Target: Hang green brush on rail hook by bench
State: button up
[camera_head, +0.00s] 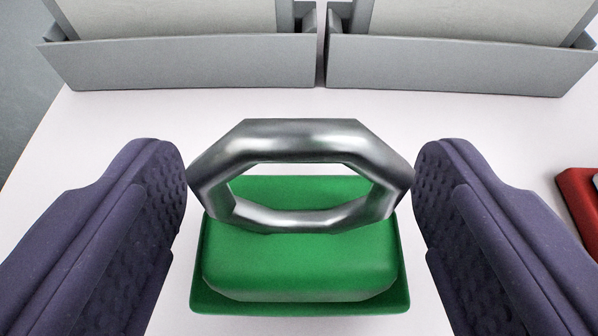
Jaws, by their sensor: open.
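The green brush (300,262) sits on the white bench top (120,118) in the lower middle of the head camera view. A shiny metal ring (300,142) stands up from it and looks like its hanging loop. My gripper (300,190) is open, with one dark purple finger on each side of the ring. The left finger is close to the ring's left edge and the right finger is close to its right edge; I cannot tell whether either touches. The rail hook is not in view.
Two grey bins (190,62) (455,65) stand side by side at the back, holding pale panels. A red object (580,205) lies at the right edge, partly cut off. The white surface between brush and bins is clear.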

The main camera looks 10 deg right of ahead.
aim_at(301, 130)
jog(key=shift+w, duration=0.1)
jog(key=shift+c, duration=0.4)
jog(key=c, duration=1)
jog(key=shift+r, duration=0.1)
jog(key=shift+r+p, duration=0.4)
jog(key=shift+r, duration=0.15)
notch_tip(301, 130, up, 2)
jog(key=shift+r+p, duration=0.2)
jog(key=shift+p, duration=0.35)
jog(key=s+p, duration=0.1)
jog(key=s, duration=0.4)
jog(key=s+a+r+p, duration=0.1)
jog(key=s, duration=0.4)
jog(key=s+a+p, duration=0.1)
jog(key=s, duration=0.4)
jog(key=shift+s+a+r, duration=0.15)
jog(key=shift+s+a, duration=0.05)
jog(key=shift+s, duration=0.2)
